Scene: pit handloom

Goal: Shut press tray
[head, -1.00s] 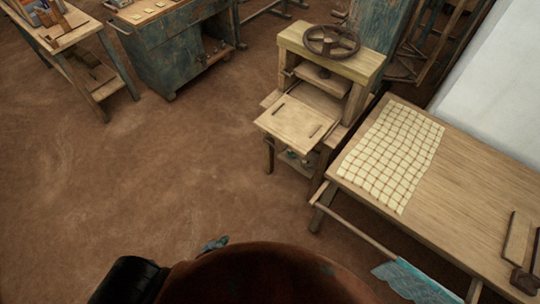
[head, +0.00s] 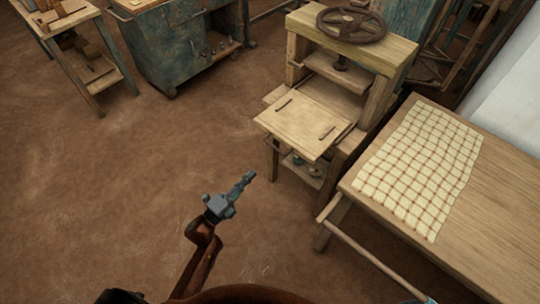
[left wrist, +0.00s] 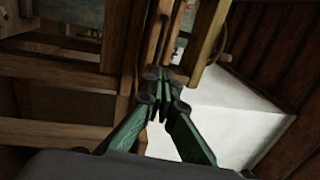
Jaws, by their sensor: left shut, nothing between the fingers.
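The press tray (head: 308,124) is a pale wooden board with two small bars on it, sticking out from the front of the wooden press (head: 350,50). A dark handwheel (head: 351,24) sits on top of the press. My left gripper (head: 249,175) is shut and empty, in front of the tray and lower left of it in the head view, apart from it. In the left wrist view its green fingers (left wrist: 164,75) meet, with wooden beams beyond. The tray cannot be made out for sure there. My right gripper is not in view.
A wooden table (head: 500,200) with a checked cloth (head: 420,165) stands right of the press, with a rail (head: 370,258) along its near side. A blue cabinet (head: 185,45) and a wooden bench (head: 70,20) stand at the back left. The brown floor is clear at left.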

